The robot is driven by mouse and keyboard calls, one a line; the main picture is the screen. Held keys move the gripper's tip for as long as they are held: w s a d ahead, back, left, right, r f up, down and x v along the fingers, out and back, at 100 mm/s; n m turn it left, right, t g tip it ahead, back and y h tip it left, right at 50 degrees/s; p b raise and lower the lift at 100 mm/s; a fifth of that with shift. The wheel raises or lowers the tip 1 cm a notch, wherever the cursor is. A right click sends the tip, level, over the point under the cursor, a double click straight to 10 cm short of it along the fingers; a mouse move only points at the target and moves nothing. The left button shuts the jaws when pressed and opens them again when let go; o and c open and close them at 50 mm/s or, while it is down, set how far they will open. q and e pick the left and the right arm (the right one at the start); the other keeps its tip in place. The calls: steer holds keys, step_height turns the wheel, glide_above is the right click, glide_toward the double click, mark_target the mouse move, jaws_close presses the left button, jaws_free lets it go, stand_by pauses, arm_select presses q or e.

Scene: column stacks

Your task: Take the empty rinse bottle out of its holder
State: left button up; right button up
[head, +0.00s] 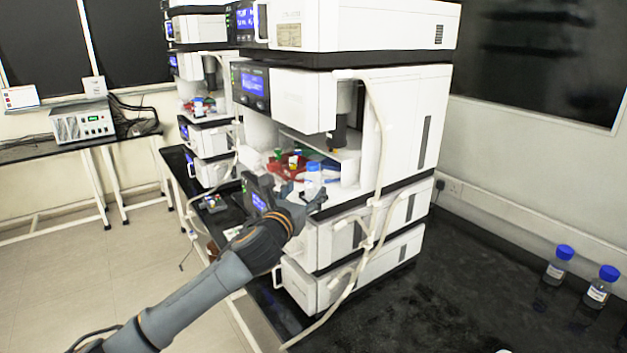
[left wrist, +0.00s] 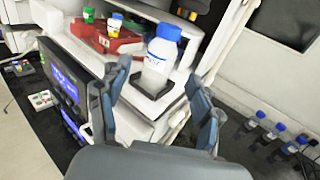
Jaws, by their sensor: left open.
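Whether the bottle is empty I cannot tell. My left gripper (head: 308,198) is open right at the bottle's front. In the left wrist view its two fingers (left wrist: 158,85) stand on either side of the bottle's lower part and the holder, with no clear contact. My right gripper is not in view.
A red tray (left wrist: 110,40) with small capped vials lies behind the bottle. White tubing (head: 378,150) hangs down the front of the stack (head: 403,120), right of my gripper. Blue-capped bottles (head: 597,290) stand on the black bench at the right. The bench between is mostly clear.

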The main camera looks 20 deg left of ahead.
mark_target(310, 184)
arm_select(q)
steer(key=shift+w+r, duration=0.1)
steer(key=shift+w, duration=0.55)
steer(key=w+p, duration=0.2)
steer(key=w, duration=0.2)
steer(key=shift+w+d+r, duration=0.15)
steer(key=shift+w, duration=0.5)
steer(key=shift+c, duration=0.9)
steer(key=c, duration=0.8)
